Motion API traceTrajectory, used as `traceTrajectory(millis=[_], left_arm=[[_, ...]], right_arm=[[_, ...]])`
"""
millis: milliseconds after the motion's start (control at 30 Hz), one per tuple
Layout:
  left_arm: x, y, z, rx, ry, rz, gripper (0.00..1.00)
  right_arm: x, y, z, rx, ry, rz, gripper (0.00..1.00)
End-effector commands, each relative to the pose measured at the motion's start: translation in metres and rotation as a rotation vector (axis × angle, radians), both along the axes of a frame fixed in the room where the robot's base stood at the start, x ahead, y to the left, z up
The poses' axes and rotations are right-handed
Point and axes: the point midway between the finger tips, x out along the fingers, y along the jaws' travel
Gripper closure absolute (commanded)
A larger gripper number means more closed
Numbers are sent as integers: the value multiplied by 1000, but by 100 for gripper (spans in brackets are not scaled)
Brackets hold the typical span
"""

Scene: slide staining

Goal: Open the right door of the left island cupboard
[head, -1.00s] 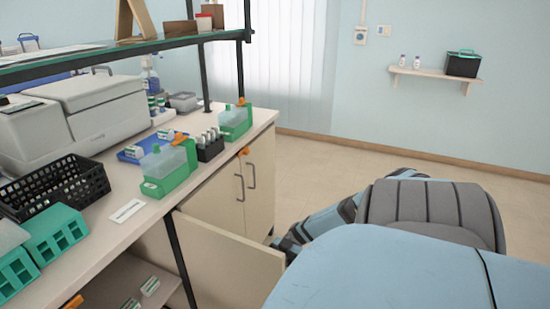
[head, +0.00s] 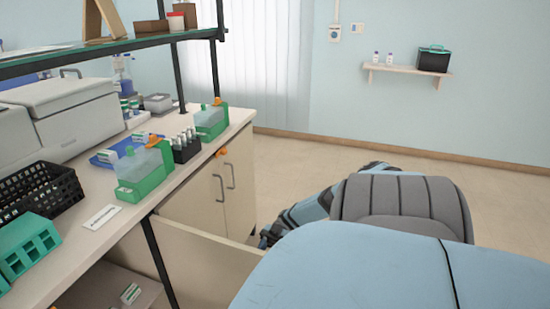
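The island bench (head: 100,238) runs along the left. Under its near part, the left cupboard is open, and its shelf (head: 92,288) shows. The cream right door (head: 205,257) of that cupboard stands swung out from beside the dark post, its inner side partly in view. My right gripper (head: 267,238), dark and small, is low at the far side of the door's outer end. I cannot tell whether it touches the door, and its fingers are too small and partly hidden to read. My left gripper is not in view.
The neighbouring cupboard doors (head: 234,185) with two grey handles are closed. Green staining jars (head: 143,175), a black basket (head: 38,190) and a white machine (head: 75,110) stand on the bench. The floor (head: 300,165) beyond is clear.

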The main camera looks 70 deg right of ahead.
Motion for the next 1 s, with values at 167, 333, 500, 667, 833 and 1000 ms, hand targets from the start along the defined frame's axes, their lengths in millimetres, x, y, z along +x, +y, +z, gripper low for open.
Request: traceTrajectory(millis=[167, 333, 500, 667, 833, 1000], left_arm=[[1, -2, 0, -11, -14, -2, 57], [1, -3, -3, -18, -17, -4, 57], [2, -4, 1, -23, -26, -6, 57], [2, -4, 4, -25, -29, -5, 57], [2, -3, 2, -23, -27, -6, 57], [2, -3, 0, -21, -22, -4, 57]], right_arm=[[-4, -40, -3, -2, -1, -3, 67], [-7, -65, -2, -1, -1, -2, 67], [-9, -75, -1, 0, 0, 0, 67], [-9, -76, 0, 0, 1, 1, 67], [-9, -75, 0, 0, 1, 0, 67], [-9, -75, 0, 0, 1, 0, 67]])
